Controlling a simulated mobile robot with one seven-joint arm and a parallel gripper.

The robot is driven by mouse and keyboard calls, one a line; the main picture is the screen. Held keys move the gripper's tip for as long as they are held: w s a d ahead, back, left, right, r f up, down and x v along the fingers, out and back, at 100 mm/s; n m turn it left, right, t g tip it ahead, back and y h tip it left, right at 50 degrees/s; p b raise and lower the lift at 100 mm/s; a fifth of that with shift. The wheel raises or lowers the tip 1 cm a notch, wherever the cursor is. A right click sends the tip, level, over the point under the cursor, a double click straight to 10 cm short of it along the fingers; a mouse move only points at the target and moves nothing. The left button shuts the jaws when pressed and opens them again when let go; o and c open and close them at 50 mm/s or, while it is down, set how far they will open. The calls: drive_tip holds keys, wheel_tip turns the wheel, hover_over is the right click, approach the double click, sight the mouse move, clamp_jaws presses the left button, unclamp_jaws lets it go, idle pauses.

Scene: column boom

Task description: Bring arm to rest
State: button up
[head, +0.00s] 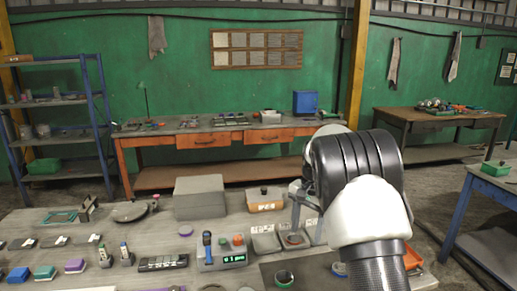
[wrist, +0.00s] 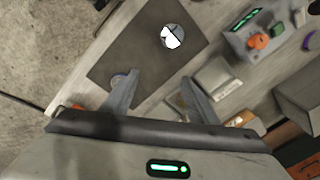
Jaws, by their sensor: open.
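My arm reaches out over the near workbench (head: 130,228) at the right of the head view. My gripper (head: 307,228) is partly hidden behind my own arm there. In the wrist view my gripper (wrist: 158,92) has its two grey fingers spread apart with nothing between them. It hangs over the bench near a dark mat (wrist: 125,62). The mat also shows in the head view (head: 310,265), partly hidden by my arm. A round white-and-dark item (wrist: 172,37) lies on the mat beyond the fingers.
A grey device with a green display (head: 222,261) stands left of the mat. Shallow trays (head: 264,240), an orange-fronted bin (head: 265,200) and a grey box (head: 199,197) are close to my gripper. An orange tray (head: 411,257) is partly behind my arm.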

drive_tip(key=s+r+n+t+p, duration=0.2)
drive_tip(key=s+r+n+p, duration=0.15)
drive_tip(key=s+r, duration=1.55)
drive_tip(key=s+r+n+t, duration=0.1)
drive_tip(key=s+n, duration=0.3)
drive_tip(key=s, duration=1.2)
drive_tip(key=shift+s+a+r+t+p, duration=0.25)
drive_tip(key=shift+a+r+t+p, duration=0.15)
drive_tip(key=shift+t, duration=0.5)
drive_tip(key=shift+d+n, duration=0.1)
drive_tip(key=shift+n, duration=0.15)
